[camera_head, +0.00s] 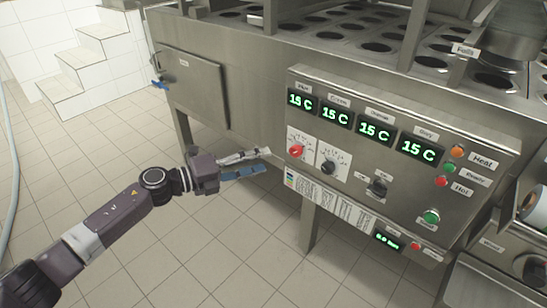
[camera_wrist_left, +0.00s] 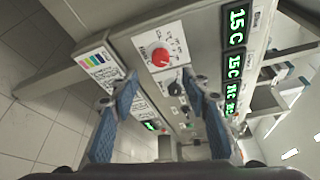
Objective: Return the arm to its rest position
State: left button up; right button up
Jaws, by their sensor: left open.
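My left gripper (camera_head: 256,163) is open and empty in the head view, with its fingertips close to the left edge of the steel control panel (camera_head: 410,206). In the left wrist view its two blue-padded fingers (camera_wrist_left: 165,88) are spread apart, with the panel beyond them. A red knob (camera_wrist_left: 161,57) shows between and above the fingertips; the same red knob (camera_head: 296,151) is right of the gripper in the head view. Whether a finger touches the panel cannot be told. My right gripper is in neither view.
The panel has several green displays reading 15 C (camera_head: 367,131), black knobs (camera_head: 378,187) and coloured buttons (camera_head: 431,216). A steel cabinet with a blue-handled valve (camera_head: 158,85) stands behind. White steps (camera_head: 80,62) are at the far left. The tiled floor (camera_head: 90,145) is open at the left.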

pick_arm(q)
jog(key=shift+s+a, duration=0.35)
jog(key=shift+a, duration=0.15)
jog(key=shift+d+r, duration=0.1)
